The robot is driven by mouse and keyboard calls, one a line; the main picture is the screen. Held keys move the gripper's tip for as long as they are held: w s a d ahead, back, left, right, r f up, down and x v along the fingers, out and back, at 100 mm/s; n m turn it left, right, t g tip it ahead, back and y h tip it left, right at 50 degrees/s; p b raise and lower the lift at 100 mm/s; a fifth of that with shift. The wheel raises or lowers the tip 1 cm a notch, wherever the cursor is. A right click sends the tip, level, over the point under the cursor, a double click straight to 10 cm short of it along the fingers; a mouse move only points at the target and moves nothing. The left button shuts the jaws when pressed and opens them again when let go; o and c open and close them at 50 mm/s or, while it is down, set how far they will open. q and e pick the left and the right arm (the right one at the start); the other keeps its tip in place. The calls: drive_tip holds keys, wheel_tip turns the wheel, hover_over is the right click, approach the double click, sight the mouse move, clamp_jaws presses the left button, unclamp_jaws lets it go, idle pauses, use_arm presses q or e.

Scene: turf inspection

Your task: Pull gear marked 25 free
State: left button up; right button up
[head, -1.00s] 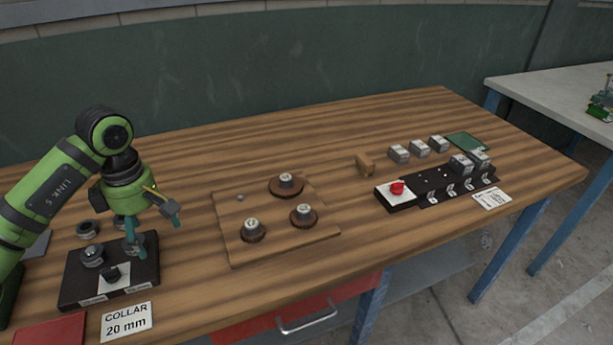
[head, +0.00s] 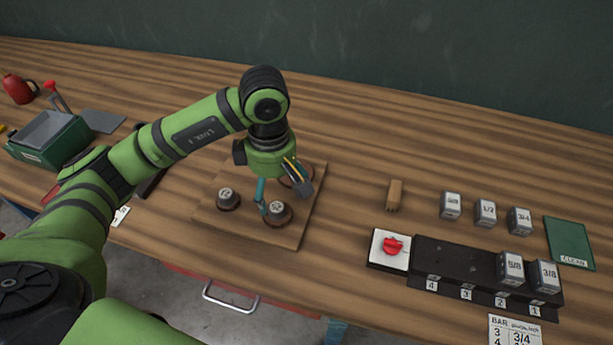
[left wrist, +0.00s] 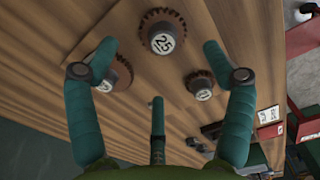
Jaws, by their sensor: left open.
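The gear marked 25 (left wrist: 162,40) is a dark toothed disc with a pale numbered top, lying between the spread fingertips in the left wrist view. By layout it appears to be the front-right gear (head: 278,212) on the wooden board in the head view. My left gripper (head: 264,203), with teal fingers, is open over the board, beside that gear; it also shows in the left wrist view (left wrist: 158,48). I see no finger closed on the gear; contact is unclear. Two other gears stand nearby, one at left (head: 228,198) and one at the back (head: 296,173), partly hidden by the gripper.
The wooden board (head: 250,229) lies on the bench. A green box (head: 50,143) stands far left. Bare bench lies behind the board.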

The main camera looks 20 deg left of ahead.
sight(277, 207)
use_arm(q)
drive_tip(key=shift+d, duration=0.2)
drive_tip(key=shift+s+f, duration=0.1)
drive_tip(key=shift+f, duration=0.2)
drive_tip(key=f, duration=0.1)
drive_tip(key=a+f+p, duration=0.1)
drive_tip(key=f, duration=0.1)
drive_tip(key=shift+s+f, duration=0.15)
drive_tip(key=shift+f, duration=0.1)
drive_tip(key=shift+d+f+p, duration=0.2)
drive_tip(key=shift+f+p, duration=0.2)
drive_tip(key=shift+f, duration=1.1)
drive_tip(key=c, duration=1.2)
use_arm(e)
drive_tip(key=shift+w+a+r, duration=0.1)
drive_tip(key=shift+a+r, duration=0.1)
drive_tip(key=shift+r, duration=0.9)
use_arm(q)
drive_tip(key=shift+c, duration=0.2)
